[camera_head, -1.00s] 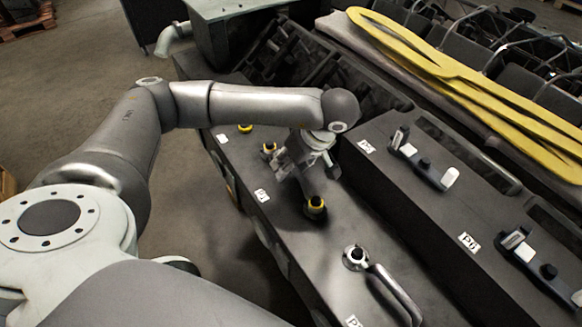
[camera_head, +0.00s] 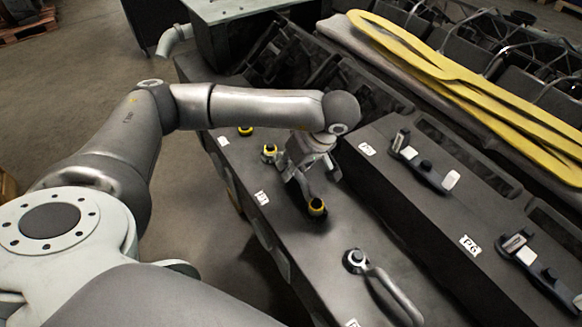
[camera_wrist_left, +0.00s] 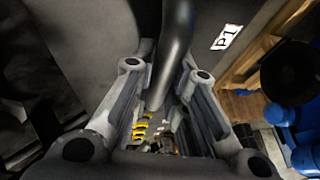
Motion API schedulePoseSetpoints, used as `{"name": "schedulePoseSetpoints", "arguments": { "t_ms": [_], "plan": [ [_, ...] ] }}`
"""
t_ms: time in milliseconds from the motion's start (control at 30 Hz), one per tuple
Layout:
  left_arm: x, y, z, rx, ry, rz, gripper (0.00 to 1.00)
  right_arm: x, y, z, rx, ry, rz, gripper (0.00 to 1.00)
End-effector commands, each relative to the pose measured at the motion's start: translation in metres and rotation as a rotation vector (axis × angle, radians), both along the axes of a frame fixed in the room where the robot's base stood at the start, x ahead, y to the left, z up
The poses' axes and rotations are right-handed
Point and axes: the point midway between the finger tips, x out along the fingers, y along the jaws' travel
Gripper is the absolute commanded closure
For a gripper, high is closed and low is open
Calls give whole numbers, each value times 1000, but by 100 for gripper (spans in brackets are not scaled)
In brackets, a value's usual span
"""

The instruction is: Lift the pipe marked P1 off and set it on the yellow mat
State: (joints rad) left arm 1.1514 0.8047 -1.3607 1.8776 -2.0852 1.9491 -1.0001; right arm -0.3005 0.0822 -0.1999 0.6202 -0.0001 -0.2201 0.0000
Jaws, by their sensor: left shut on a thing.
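My left gripper (camera_head: 303,172) is over the dark engine block, shut on the pipe marked P1, which it mostly hides in the head view. In the left wrist view the grey curved pipe (camera_wrist_left: 177,40) runs between the fingers of the gripper (camera_wrist_left: 166,88). The white P1 label (camera_wrist_left: 227,37) is beside it on the block; a label also shows in the head view (camera_head: 261,197). Yellow-ringed fittings stand near the gripper, one in front (camera_head: 316,207) and one behind (camera_head: 269,152). I cannot make out a yellow mat. My right gripper is not in view.
Another bent pipe (camera_head: 385,283) lies on the block at the front right. Dark brackets (camera_head: 424,168) sit on the raised section to the right, near the P6 label (camera_head: 469,245). Flat yellow looped parts (camera_head: 470,75) lie at the back right. Open floor is on the left.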

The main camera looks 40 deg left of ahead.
Motion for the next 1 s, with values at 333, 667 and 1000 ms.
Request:
{"name": "schedulePoseSetpoints", "arguments": {
  "t_ms": [333, 667, 1000],
  "plan": [
    [1, -1, 34, 0, -8, -1, 100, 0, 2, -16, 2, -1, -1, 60],
    [-31, -35, 88, 1, -8, -5, 100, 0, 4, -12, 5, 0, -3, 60],
    [-81, -85, 118, 2, -5, -5, 100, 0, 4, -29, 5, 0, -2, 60]
  ]
}}
